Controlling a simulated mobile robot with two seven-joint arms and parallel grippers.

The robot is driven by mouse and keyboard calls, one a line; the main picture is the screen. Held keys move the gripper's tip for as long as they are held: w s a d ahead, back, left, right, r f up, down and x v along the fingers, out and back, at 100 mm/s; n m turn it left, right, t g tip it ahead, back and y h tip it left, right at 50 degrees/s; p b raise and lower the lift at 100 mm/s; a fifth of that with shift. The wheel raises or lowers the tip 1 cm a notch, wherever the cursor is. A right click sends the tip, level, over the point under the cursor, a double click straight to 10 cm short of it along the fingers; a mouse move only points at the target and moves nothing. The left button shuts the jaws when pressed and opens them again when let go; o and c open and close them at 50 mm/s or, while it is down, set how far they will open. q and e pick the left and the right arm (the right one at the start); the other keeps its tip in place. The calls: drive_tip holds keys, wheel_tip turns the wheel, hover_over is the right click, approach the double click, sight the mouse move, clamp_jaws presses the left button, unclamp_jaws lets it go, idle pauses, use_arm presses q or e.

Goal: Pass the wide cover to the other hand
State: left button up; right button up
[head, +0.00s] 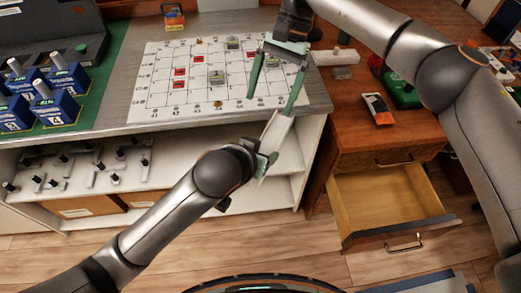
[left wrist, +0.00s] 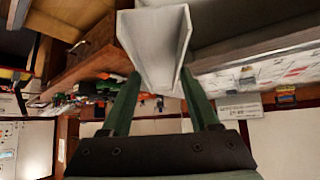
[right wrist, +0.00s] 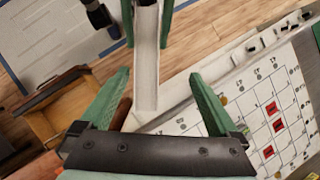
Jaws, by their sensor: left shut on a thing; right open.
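The wide cover (head: 276,135) is a long white channel-shaped piece. My left gripper (head: 265,160) is shut on it and holds it up in the air in front of the counter edge. In the left wrist view the cover (left wrist: 155,40) shows its open U-shaped end between the green fingers (left wrist: 157,85). My right gripper (head: 270,104) is open and empty just above the cover's upper end. In the right wrist view the cover's free end (right wrist: 147,90) appears between the spread fingers (right wrist: 160,75), with no visible contact.
A white grid board (head: 160,85) with red and grey pieces lies on the counter. Blue breaker blocks (head: 55,105) stand on a green mat at left. A shelf (head: 100,155) below holds several small parts. An open drawer (head: 385,200) juts out at right.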

drive_tip(key=a+f+m+y, duration=0.4)
drive_tip(key=a+m+y, duration=0.1)
drive_tip(key=y, duration=0.3)
drive_tip(key=w+d+f+m+t+y, duration=0.1)
drive_tip(key=d+m+t, duration=0.1)
drive_tip(key=m+t, duration=0.2)
drive_tip(key=w+d+f+m+t+y, duration=0.1)
drive_tip(key=w+d+m+t+y, duration=0.1)
drive_tip(key=m, duration=0.5)
drive_tip(key=w+d+f+m+t+y, duration=0.1)
drive_tip(key=d+m+t+y, duration=0.1)
drive_tip(key=d+m+t, duration=0.2)
drive_tip(key=shift+w+f+m+t, duration=0.15)
drive_tip(key=shift+w+m+t, duration=0.2)
drive_tip(key=shift+m+t, duration=0.5)
drive_tip(key=s+d+f+m+t+h, duration=0.4)
drive_tip(key=f+m, duration=0.2)
drive_tip(key=m, duration=0.5)
drive_tip(key=s+d+f+m+t+h, duration=0.3)
drive_tip(key=d+f+m+h, duration=0.15)
drive_tip(key=m, duration=0.75)
drive_tip(key=s+f+m+g+h, duration=0.2)
drive_tip(key=s+f+m, duration=0.4)
drive_tip(key=s+m, duration=0.3)
drive_tip(key=s+f+m+g+h, duration=0.3)
drive_tip(key=s+f+m, duration=0.3)
drive_tip(key=s+m, duration=0.4)
drive_tip(key=shift+s+d+f+h, duration=0.3)
drive_tip(key=shift+s+f+h, duration=0.05)
drive_tip(key=shift+s+f, duration=0.1)
